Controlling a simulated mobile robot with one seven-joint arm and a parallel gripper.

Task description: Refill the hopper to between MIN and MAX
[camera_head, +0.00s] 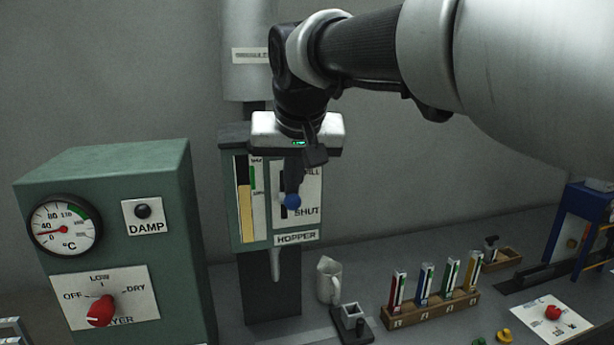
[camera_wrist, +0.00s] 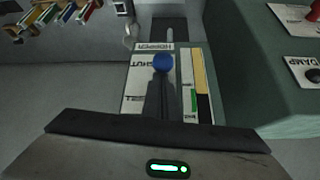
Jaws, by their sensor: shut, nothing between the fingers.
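The green hopper (camera_head: 281,238) stands on a dark post at the back, and in the wrist view (camera_wrist: 150,48) it appears upside down. Its level gauge (camera_head: 243,212) shows yellow fill below and dark above, with the fill top around the lower part of the green band (camera_wrist: 190,103); I cannot read MIN or MAX. The blue lever knob (camera_head: 292,201) is beside the SHUT label, and shows in the wrist view (camera_wrist: 163,63). My gripper (camera_head: 292,184) is shut and empty, its fingers close to the knob and hiding part of the lever plate. I cannot tell whether they touch.
A green dryer cabinet (camera_head: 120,250) with a dial and red knob stands at left. A pale jug (camera_head: 329,280), a small block stand (camera_head: 352,322) and a rack of coloured tubes (camera_head: 433,306) are on the bench to the right.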

